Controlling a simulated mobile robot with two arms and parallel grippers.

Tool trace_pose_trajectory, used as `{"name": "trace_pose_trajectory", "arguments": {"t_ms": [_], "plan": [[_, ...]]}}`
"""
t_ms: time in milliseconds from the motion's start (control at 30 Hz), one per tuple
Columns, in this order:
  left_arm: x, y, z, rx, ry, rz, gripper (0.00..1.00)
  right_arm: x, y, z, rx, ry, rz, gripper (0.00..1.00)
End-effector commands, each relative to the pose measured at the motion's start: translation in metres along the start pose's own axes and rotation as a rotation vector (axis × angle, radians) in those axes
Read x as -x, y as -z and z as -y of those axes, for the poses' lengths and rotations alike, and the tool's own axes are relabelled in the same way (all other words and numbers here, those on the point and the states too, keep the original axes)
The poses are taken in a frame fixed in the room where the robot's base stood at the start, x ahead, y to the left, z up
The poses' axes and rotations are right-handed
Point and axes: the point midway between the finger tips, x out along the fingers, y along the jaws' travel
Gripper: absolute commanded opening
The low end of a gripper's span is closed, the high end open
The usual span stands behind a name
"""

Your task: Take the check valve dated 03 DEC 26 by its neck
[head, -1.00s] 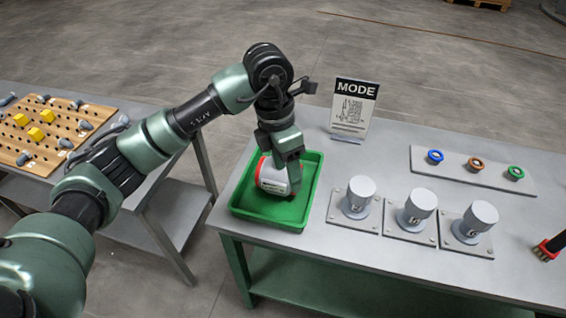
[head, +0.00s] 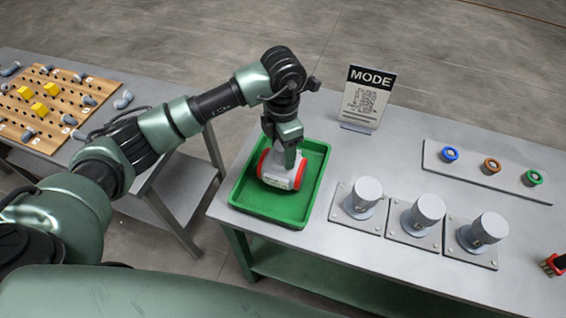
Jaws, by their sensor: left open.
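A white valve body with red ends (head: 280,172) lies in the green tray (head: 262,208) on the grey bench. I take it for the check valve; no date on it is legible from here. My left gripper (head: 290,162) is open and points down over the valve from above. Its fingers are at the top of the valve and hide the neck, so I cannot tell whether they touch it or stand around it. My right gripper is not in view.
A MODE sign (head: 366,98) stands behind the tray. Capped grey cylinders on plates (head: 420,213) stand to its right. Blue, brown and green rings (head: 491,166) sit on a plate further back. A pegboard with yellow blocks (head: 40,108) is on the left table.

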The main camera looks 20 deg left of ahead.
Motion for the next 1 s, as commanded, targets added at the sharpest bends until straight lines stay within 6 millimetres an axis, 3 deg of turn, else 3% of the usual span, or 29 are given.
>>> {"name": "trace_pose_trajectory", "arguments": {"t_ms": [100, 267, 400, 467, 500, 833, 1000], "plan": [[-0.004, 0.000, 0.000, 0.000, -0.001, 0.001, 0.59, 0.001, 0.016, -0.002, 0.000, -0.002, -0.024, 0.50], [-0.004, 0.000, 0.000, 0.000, -0.001, 0.002, 0.59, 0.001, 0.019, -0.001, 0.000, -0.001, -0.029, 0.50], [-0.004, 0.000, 0.000, 0.000, -0.001, 0.001, 0.20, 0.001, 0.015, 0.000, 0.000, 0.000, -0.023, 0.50], [-0.004, 0.000, 0.000, 0.000, -0.001, 0.001, 0.03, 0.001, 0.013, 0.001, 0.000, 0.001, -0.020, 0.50], [-0.004, 0.000, 0.000, 0.000, -0.001, 0.001, 0.00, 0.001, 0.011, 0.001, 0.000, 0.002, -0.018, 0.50], [-0.001, -0.001, 0.000, 0.000, -0.001, 0.002, 0.00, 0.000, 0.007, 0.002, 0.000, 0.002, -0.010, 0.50], [0.011, -0.002, -0.001, 0.001, -0.003, 0.006, 0.00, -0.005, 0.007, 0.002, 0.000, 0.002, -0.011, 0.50]]}}
